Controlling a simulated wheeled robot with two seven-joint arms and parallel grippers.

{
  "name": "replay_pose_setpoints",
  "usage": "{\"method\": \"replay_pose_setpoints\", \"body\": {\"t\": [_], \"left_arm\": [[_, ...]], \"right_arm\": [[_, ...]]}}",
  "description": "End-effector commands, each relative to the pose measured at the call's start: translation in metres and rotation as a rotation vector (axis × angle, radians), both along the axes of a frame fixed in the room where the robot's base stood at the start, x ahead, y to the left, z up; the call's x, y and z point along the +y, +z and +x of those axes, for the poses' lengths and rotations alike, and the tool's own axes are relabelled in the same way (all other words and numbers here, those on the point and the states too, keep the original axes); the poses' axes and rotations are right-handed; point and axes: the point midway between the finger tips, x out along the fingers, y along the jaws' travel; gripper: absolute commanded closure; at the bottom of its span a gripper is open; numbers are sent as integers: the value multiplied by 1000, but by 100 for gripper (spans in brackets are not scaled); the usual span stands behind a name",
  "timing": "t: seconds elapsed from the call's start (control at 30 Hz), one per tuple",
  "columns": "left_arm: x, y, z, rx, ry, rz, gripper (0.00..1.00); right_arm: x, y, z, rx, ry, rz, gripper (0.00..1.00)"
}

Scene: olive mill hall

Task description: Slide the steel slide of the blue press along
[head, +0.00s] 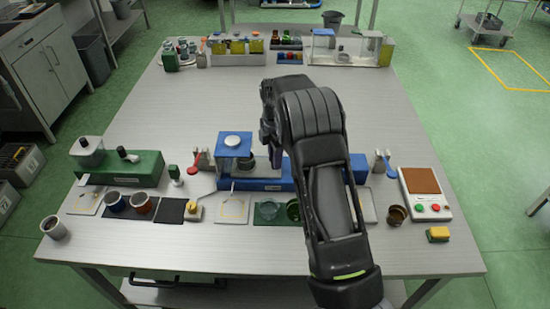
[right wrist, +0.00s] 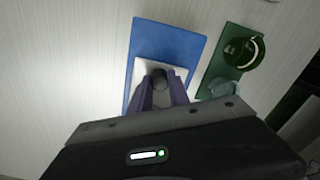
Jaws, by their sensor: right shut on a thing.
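The blue press (head: 267,184) stands across the front middle of the table, with a blue-topped clear housing and a white cap at its left end. My right arm hides much of its right half. My right gripper (head: 275,158) points down over the press, just right of the housing. In the right wrist view, my right gripper (right wrist: 160,97) is shut on a dark round knob (right wrist: 158,77) on the pale steel slide (right wrist: 178,71). The slide lies on the blue base (right wrist: 168,38). My left gripper is not in view.
A green press (head: 145,170) stands to the left. A scale-like box (head: 424,190) with a brown top and a yellow sponge (head: 438,234) are at the right. Small trays and cups line the front. The table behind the press is clear up to the back-row racks.

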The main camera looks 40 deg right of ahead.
Motion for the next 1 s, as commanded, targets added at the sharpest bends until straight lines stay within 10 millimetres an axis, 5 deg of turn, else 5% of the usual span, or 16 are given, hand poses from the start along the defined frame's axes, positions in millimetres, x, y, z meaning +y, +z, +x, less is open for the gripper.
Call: {"method": "replay_pose_setpoints", "body": {"t": [0.63,0.67,0.9,1.0], "left_arm": [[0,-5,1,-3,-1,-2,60],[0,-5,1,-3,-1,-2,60],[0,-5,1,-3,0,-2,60],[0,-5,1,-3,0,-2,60]], "right_arm": [[31,1,24,-4,1,2,100],[31,1,24,-4,1,2,76],[30,1,23,-2,1,1,57],[30,1,23,-2,0,1,56]]}}
